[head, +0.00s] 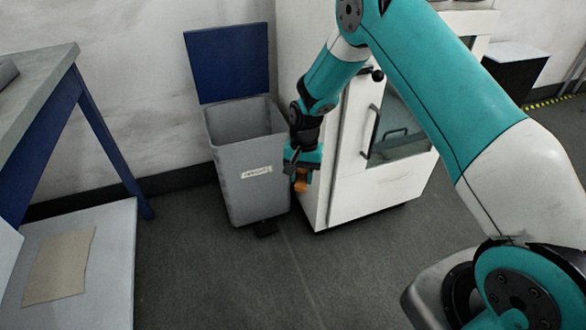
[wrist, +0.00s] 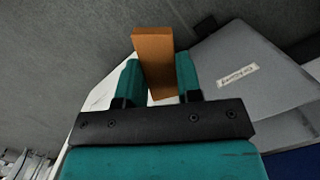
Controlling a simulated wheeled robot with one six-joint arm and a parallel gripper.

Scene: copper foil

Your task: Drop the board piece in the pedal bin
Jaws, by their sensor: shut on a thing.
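My gripper (head: 301,170) is shut on a small orange-brown board piece (head: 301,184). In the wrist view the board piece (wrist: 154,62) stands out between the two teal fingers of my gripper (wrist: 158,82). The grey pedal bin (head: 247,165) stands by the wall with its blue lid (head: 228,62) raised. The bin (wrist: 245,75) also shows at the right in the wrist view, with its label. In the head view my gripper and the piece are at the bin's right front side, below rim height in the picture, not over the opening. The bin's floor is hidden.
A white cabinet (head: 345,194) with a glass door and handle stands right of the bin. A blue-legged table (head: 78,100) is at the left, with a brown sheet (head: 60,266) on its lower shelf. Grey floor (head: 220,275) in front is clear.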

